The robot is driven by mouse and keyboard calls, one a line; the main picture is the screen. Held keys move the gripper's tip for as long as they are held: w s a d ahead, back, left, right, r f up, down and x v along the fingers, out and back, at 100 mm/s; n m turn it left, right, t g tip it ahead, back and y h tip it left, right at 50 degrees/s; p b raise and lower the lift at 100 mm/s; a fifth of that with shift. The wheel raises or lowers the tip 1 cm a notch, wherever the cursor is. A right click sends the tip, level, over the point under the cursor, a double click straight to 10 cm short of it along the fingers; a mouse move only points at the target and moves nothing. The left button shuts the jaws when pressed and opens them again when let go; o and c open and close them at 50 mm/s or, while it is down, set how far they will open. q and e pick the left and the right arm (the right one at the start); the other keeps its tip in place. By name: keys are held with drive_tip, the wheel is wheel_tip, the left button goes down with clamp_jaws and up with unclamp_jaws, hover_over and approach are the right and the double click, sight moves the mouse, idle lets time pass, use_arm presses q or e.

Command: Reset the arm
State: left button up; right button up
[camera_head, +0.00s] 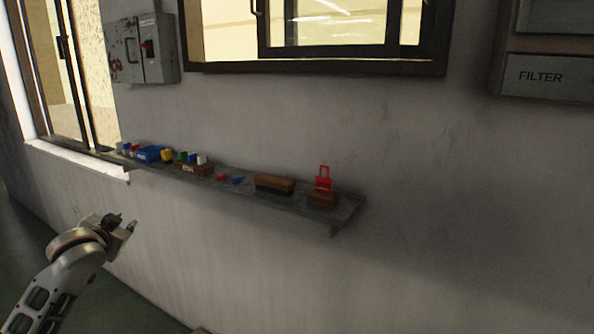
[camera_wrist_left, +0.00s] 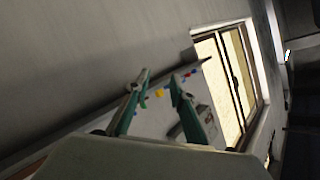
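My left arm comes in from the lower left of the head view. Its gripper (camera_head: 122,226) is in the air in front of the wall, below and apart from the left part of the shelf. In the left wrist view the two fingers (camera_wrist_left: 158,80) stand apart with nothing between them, and small coloured items show far beyond the tips. My right arm and gripper are not in view.
A narrow grey shelf (camera_head: 344,207) on the wall holds a blue box (camera_head: 149,154), a yellow item (camera_head: 167,156), brown blocks (camera_head: 274,184) and a red item (camera_head: 323,177). A grey electrical box (camera_head: 158,48) hangs above.

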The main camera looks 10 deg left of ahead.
use_arm(q)
drive_tip(key=s+d+f+m+h, duration=0.1)
drive_tip(key=s+d+f, duration=0.3)
drive_tip(key=f, duration=0.5)
drive_tip(key=s+d+f+m+g+h, duration=0.1)
drive_tip(key=s+d+f+m+h, duration=0.2)
drive_tip(key=f, duration=0.5)
drive_tip(key=s+d+f, duration=0.4)
drive_tip(key=s+f, duration=0.1)
drive_tip(key=f, duration=0.4)
drive_tip(key=s+d+f+m+g+h, duration=0.1)
drive_tip(key=s+d+f, duration=0.35)
drive_tip(key=s, duration=0.25)
drive_tip(key=s+d+f+m+g+h, duration=0.1)
drive_tip(key=s+d+f+h, duration=0.15)
drive_tip(key=s+f, duration=0.35)
drive_tip(key=s+d+f+m+g+h, duration=0.1)
drive_tip(key=s+d+f, duration=0.3)
drive_tip(key=s, duration=0.4)
drive_tip(key=d+n+t, duration=0.1)
drive_tip(key=d+n, duration=0.4)
drive_tip(key=d, duration=0.7)
drive_tip(key=shift+d+r, duration=0.2)
drive_tip(key=shift+r, duration=0.1)
